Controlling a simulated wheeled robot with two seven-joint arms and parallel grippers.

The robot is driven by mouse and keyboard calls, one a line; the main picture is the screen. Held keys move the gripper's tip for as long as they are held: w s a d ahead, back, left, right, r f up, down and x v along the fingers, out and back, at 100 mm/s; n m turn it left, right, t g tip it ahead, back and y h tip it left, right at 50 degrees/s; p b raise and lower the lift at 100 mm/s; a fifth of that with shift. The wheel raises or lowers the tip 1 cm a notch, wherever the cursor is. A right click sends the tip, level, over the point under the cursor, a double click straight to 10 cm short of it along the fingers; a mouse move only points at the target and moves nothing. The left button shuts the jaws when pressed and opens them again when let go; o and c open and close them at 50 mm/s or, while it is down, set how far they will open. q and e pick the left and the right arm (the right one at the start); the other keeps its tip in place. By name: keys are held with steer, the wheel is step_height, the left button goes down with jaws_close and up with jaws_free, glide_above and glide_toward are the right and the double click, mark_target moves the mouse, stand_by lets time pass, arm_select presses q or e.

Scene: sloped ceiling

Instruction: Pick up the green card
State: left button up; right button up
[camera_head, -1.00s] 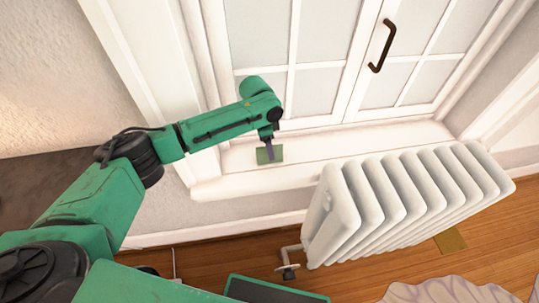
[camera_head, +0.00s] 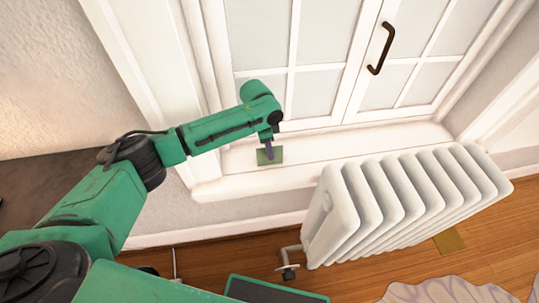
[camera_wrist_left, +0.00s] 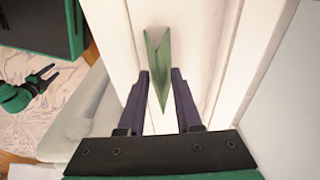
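The green card (camera_head: 277,154) is on the white window sill, next to the window. In the left wrist view the card (camera_wrist_left: 159,64) looks folded into a narrow V and lies between the fingers. My left gripper (camera_head: 268,152) reaches down over the card in the head view. In the left wrist view its two dark fingers (camera_wrist_left: 159,72) are apart, one on each side of the card; I cannot tell whether either touches it. My right gripper (camera_wrist_left: 50,73) shows in the left wrist view at the left, with its fingers spread and empty, away from the card.
The window sill (camera_head: 225,186) is otherwise bare. A white radiator (camera_head: 400,200) stands just in front of it at the right. The window (camera_head: 325,80) with a dark handle (camera_head: 381,46) rises behind. A pale patterned rug (camera_head: 450,292) lies on the wooden floor.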

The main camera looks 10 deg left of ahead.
arm_select(q)
jaws_close()
